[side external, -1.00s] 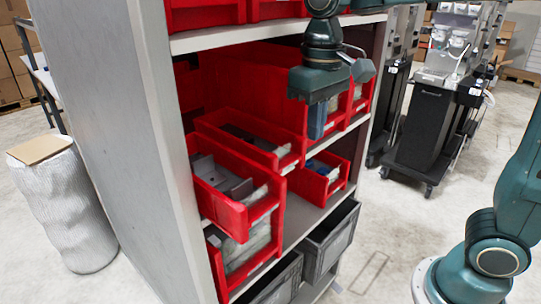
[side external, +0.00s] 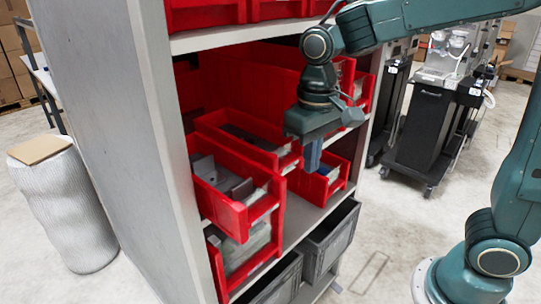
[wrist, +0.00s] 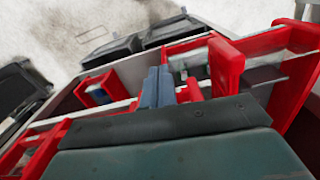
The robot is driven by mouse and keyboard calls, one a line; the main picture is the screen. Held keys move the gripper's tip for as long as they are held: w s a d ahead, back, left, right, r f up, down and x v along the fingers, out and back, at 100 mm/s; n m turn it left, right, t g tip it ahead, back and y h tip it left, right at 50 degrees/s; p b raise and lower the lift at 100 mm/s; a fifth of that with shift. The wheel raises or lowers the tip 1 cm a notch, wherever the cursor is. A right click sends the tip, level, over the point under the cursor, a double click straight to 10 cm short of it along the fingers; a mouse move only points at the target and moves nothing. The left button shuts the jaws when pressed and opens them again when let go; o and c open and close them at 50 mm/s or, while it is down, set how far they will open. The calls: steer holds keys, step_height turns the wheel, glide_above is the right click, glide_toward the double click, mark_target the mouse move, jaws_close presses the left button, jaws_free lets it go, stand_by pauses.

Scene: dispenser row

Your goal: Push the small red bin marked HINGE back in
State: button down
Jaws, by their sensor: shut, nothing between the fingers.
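Several red bins stand on the shelves, and I cannot read a HINGE label on any of them. One red bin (side external: 238,212) at the left of the middle shelves sticks out past its neighbours, with grey parts inside; a red bin front (wrist: 226,66) also stands out in the wrist view. Behind it to the right is a longer red bin (side external: 286,162), and a small red bin (side external: 322,188) sits further right, partly hidden by my gripper. My gripper (side external: 312,166) is shut and empty, pointing down in front of these bins. Its fingers also show in the wrist view (wrist: 158,86).
The grey rack side panel (side external: 95,120) stands at the left. Dark grey crates (side external: 332,240) are on the lowest shelf. More red bins (side external: 205,14) fill the shelf above. A black trolley (side external: 425,125) is at the right. The floor before the rack is clear.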

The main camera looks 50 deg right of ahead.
mark_target(283, 160)
steer(key=shift+w+d+f, duration=0.2)
steer(key=shift+w+f, duration=1.55)
steer(key=shift+w, duration=0.25)
steer(key=shift+w, duration=0.1)
steer(key=shift+w+d, duration=0.15)
steer(key=shift+w, duration=1.65)
steer(key=shift+s, duration=0.15)
